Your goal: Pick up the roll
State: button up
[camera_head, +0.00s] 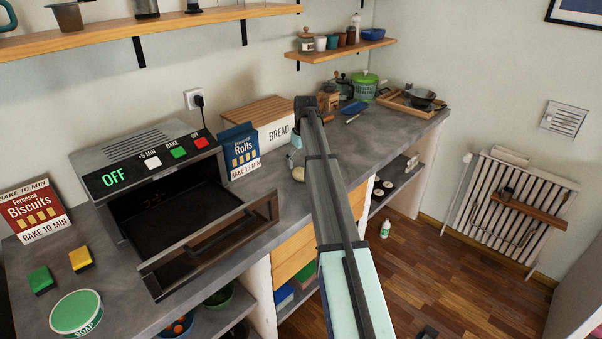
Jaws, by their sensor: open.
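A small, pale beige rounded thing (298,174) lies on the grey counter, right beside my arm, which partly covers it. It may be the roll, but it is too small and hidden to be sure. My arm reaches from the lower right up over the counter. A blue and white box labelled Rolls (240,150) stands upright between the oven and the bread box.
The toaster oven (150,170) has its door (215,240) folded down, jutting toward the counter's front edge. A bread box (270,122) stands against the wall behind my arm. A biscuits box (35,210), sponges (80,259) and a soap tin (76,312) are at left.

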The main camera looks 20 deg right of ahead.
aim_at(301, 169)
jog(key=shift+w+d+f+p, duration=0.1)
jog(key=shift+f+p, duration=0.45)
jog(key=shift+f, duration=0.95)
jog(key=shift+w+d+f+p, duration=0.1)
jog(key=shift+f+p, duration=0.4)
jog(key=shift+f, duration=1)
jog(key=c, duration=1.2)
